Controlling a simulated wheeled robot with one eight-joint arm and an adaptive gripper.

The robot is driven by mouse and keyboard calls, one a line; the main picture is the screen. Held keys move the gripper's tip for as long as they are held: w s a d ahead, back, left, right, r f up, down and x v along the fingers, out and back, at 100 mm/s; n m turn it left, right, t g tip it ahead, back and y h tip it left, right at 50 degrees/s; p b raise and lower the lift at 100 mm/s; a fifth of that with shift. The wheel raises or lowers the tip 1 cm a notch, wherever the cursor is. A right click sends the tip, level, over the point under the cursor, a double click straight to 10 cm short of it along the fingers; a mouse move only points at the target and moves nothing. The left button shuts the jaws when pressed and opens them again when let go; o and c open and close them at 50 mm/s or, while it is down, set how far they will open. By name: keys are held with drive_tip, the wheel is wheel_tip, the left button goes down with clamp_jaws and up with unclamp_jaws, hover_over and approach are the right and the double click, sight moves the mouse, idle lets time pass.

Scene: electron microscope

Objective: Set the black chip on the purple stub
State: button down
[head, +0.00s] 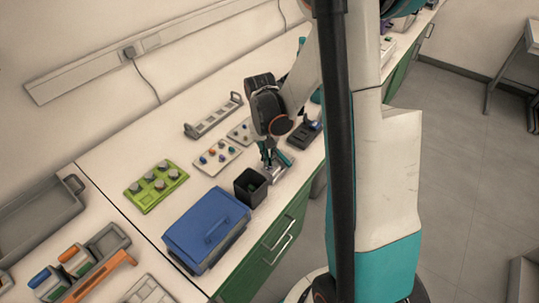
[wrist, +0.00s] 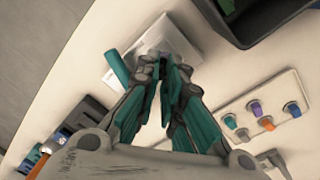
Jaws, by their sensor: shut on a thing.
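My gripper (head: 268,165) reaches down near the front edge of the bench, and its teal fingers also show in the wrist view (wrist: 168,68). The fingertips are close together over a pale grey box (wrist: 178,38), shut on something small. The black chip itself is hidden between or behind the fingertips, so I cannot make out its outline. The purple stub (wrist: 256,108) stands on a white plate (wrist: 242,104) with teal, orange and blue stubs. The plate also shows in the head view (head: 228,152), left of my gripper. I see nothing on top of the purple stub.
A black open bin (head: 250,186) stands just left of my gripper, with a blue lidded box (head: 206,228) beyond it. A green tray (head: 156,186) lies farther left. A small dark device (head: 304,132) stands to the right. A grey rack (head: 213,116) lies behind the plate.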

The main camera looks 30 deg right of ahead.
drive_tip(key=shift+f+b, duration=0.35)
drive_tip(key=shift+b, duration=0.05)
idle(1.9)
drive_tip(key=c, duration=1.7)
unclamp_jaws()
drive_tip(key=shift+o, duration=0.2)
wheel_tip(320, 180, up, 12)
drive_tip(key=shift+w+a, duration=0.35)
drive_tip(key=shift+a, duration=0.1)
